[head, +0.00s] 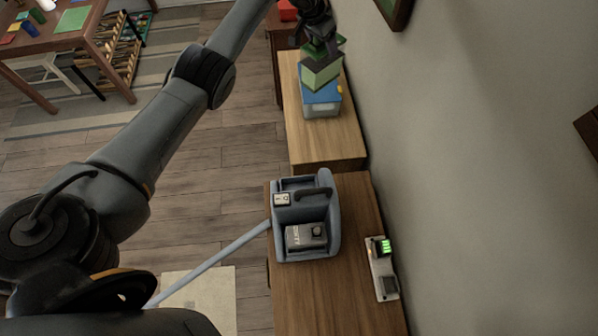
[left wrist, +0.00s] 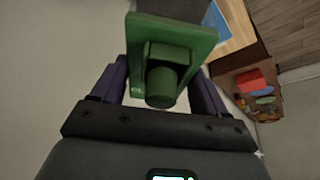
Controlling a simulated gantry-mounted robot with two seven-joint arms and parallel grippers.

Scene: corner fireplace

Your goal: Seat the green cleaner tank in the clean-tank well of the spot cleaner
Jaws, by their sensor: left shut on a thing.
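The green cleaner tank (head: 321,72) is at the top of the head view, above or in front of a blue-lidded box; I cannot tell if they touch. My left gripper (head: 319,43) is shut on the tank from above. In the left wrist view the green tank (left wrist: 172,50) sits between the fingers, a round knob facing the camera. The spot cleaner (head: 333,222) stands on the nearer wooden cabinet, well away from the tank. A dark grey tank (head: 305,238) with lettering sits in its near part. An open recess (head: 294,213) shows behind that tank. My right gripper is not in view.
The blue-lidded box (head: 321,108) stands on the farther, lighter wooden top (head: 327,148). A device with green lights (head: 381,262) lies right of the spot cleaner, near the wall. A blue-grey hose or tube (head: 215,262) runs from the cleaner to the lower left.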

